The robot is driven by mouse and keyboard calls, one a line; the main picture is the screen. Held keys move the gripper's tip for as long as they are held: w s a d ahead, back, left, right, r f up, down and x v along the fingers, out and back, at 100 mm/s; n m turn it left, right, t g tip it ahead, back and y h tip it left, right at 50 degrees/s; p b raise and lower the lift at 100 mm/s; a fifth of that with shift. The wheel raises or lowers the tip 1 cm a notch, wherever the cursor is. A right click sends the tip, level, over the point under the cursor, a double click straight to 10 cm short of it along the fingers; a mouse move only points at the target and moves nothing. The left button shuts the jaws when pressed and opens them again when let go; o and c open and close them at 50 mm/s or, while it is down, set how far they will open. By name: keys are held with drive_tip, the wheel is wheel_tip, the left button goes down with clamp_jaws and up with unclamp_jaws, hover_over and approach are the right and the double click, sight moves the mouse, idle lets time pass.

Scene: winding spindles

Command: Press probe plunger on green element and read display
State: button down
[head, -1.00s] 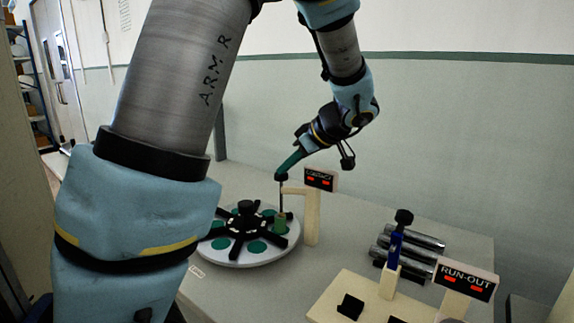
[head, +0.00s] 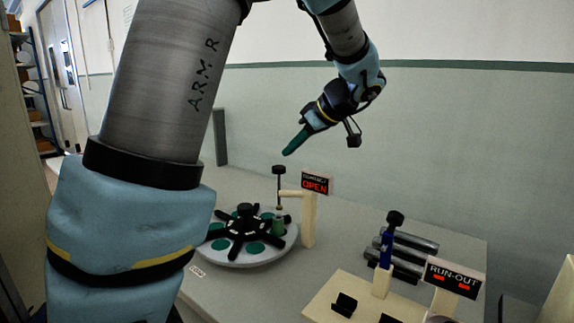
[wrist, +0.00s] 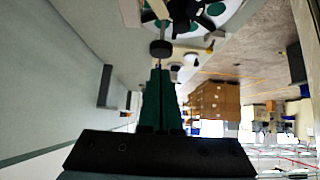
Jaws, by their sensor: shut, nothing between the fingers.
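The probe stands on a pale post with a side arm (head: 308,218). Its black plunger knob (head: 279,169) is raised on a thin shaft above the green element (head: 278,226), which stands on the round white turntable (head: 250,262). The small display (head: 316,183) on the post shows OPEN in red. My gripper (head: 287,152) is shut and empty, its green fingers tilted down, above the knob and apart from it. In the wrist view the knob (wrist: 160,48) lies just beyond the fingertips (wrist: 159,75).
A black multi-armed hub (head: 245,222) and dark green discs sit on the turntable. At front right a pale board (head: 328,289) carries a blue stand with a black knob (head: 387,250) and a RUN-OUT display (head: 452,277). Metal rollers (head: 410,243) lie behind it.

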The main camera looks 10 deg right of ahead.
drive_tip(key=b+v, duration=0.1)
drive_tip(key=v, duration=0.6)
drive_tip(key=shift+a, duration=0.15)
idle(0.5)
drive_tip(key=s+a+f+m+g+h, duration=0.2)
drive_tip(key=s+a+f+m, duration=0.3)
drive_tip(key=a+f, duration=0.6)
drive_tip(key=s+a+f+m+g+h, duration=0.3)
drive_tip(key=s+a+f+m+h, duration=0.1)
drive_tip(key=a+f, duration=0.7)
drive_tip(key=shift+s+f+m, duration=0.5)
drive_tip(key=shift+s, duration=0.5)
drive_tip(key=shift+d, duration=0.1)
idle(0.6)
